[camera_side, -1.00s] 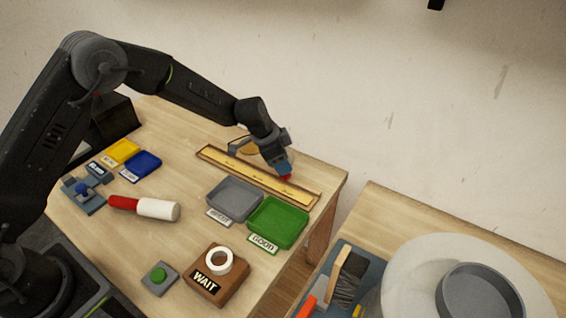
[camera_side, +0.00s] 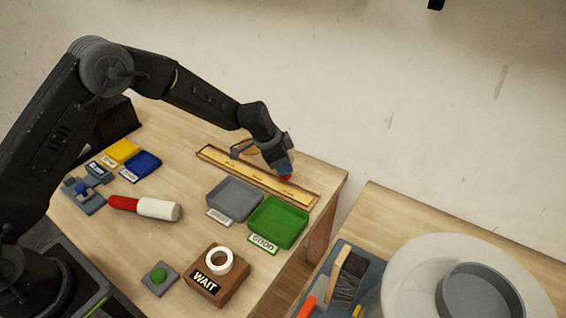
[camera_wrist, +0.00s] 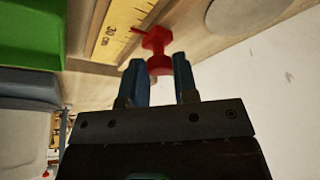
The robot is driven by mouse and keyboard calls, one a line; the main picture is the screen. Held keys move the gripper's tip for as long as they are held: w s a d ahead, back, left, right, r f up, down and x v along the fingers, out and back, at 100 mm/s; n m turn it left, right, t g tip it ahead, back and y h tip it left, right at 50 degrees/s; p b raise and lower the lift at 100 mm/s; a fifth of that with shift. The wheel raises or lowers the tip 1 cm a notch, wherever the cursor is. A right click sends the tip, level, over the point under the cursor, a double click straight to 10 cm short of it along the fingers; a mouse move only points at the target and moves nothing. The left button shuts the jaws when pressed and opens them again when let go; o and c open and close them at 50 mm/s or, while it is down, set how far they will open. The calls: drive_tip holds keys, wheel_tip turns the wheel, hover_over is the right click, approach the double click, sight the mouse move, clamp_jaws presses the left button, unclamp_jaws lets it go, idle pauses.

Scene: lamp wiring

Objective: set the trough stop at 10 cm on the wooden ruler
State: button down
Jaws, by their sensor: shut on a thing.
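The wooden ruler (camera_side: 240,171) lies in a long trough along the back of the table in the side view. The red trough stop (camera_wrist: 157,42) sits at the ruler's edge in the wrist view, its thin pointer reaching over the ruler face (camera_wrist: 108,30) near a printed cm mark that looks like 30. My gripper (camera_wrist: 160,72) is shut on the stop, one blue finger on each side. In the side view my gripper (camera_side: 284,168) is low at the ruler's right part, with a bit of red at its tip. The 10 cm mark cannot be read.
A grey tray (camera_side: 234,200) and a green tray (camera_side: 278,222) stand just in front of the ruler. A WAIT block (camera_side: 216,273), a green button (camera_side: 158,275) and a red-and-white tool (camera_side: 158,209) are nearer the front.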

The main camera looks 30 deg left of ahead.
drive_tip(key=a, duration=1.6)
drive_tip(key=shift+a, duration=0.3)
drive_tip(key=c, duration=0.9)
unclamp_jaws()
drive_tip(key=shift+r, duration=0.1)
drive_tip(key=v, duration=1.3)
drive_tip(key=shift+s+a+r, duration=0.1)
drive_tip(key=shift+s+r, duration=0.05)
drive_tip(key=shift+r, duration=0.15)
